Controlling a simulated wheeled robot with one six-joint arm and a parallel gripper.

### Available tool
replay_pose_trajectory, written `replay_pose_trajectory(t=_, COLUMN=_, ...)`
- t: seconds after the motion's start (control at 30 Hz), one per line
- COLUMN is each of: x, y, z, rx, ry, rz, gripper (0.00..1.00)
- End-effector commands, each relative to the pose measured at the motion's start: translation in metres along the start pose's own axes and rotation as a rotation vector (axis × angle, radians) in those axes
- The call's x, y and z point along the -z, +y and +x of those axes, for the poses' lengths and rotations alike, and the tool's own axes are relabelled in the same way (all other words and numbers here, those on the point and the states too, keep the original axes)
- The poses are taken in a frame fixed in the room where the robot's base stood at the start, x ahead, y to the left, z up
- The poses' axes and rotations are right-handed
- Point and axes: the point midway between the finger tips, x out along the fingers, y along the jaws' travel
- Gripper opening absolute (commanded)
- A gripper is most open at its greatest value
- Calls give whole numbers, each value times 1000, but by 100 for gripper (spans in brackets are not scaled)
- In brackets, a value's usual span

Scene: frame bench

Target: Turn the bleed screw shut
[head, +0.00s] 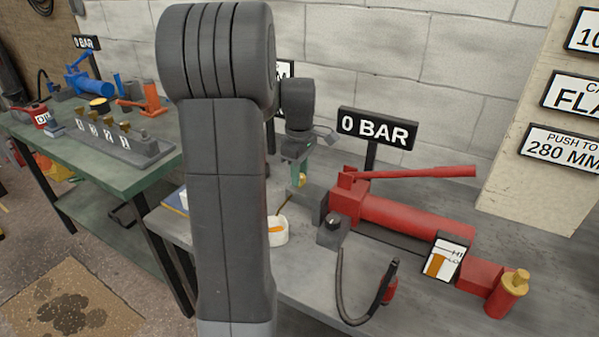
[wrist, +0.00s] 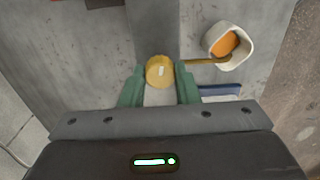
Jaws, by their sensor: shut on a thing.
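The bleed screw (wrist: 160,68) shows in the wrist view as a round brass head with a small pale mark on top. My gripper (wrist: 159,84) is shut on it, with a green finger on each side of the brass head. In the head view my gripper (head: 297,165) points down behind my large arm link, with a bit of brass at its tips. A thin brass spout (wrist: 207,61) runs from beside the screw toward a white cup (wrist: 245,57) holding orange fluid. The screw's lower part is hidden.
A red hand pump (head: 415,222) with a long lever (head: 420,173) stands to the right, under a "0 BAR" sign (head: 376,128). A black hose (head: 343,290) loops in front. A red cylinder (head: 507,297) with a brass top stands at right. A green bench (head: 70,165) is at left.

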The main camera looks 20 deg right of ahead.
Motion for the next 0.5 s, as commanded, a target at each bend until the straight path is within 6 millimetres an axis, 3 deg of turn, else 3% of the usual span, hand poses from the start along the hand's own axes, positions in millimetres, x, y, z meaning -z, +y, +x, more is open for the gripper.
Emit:
replay_pose_trajectory(t=0.27, x=0, y=0, z=-2, rx=1, ry=0, rz=46, gripper=6)
replay_pose_trajectory(t=0.5, x=0, y=0, z=-3, rx=1, ry=-1, rz=192, gripper=6)
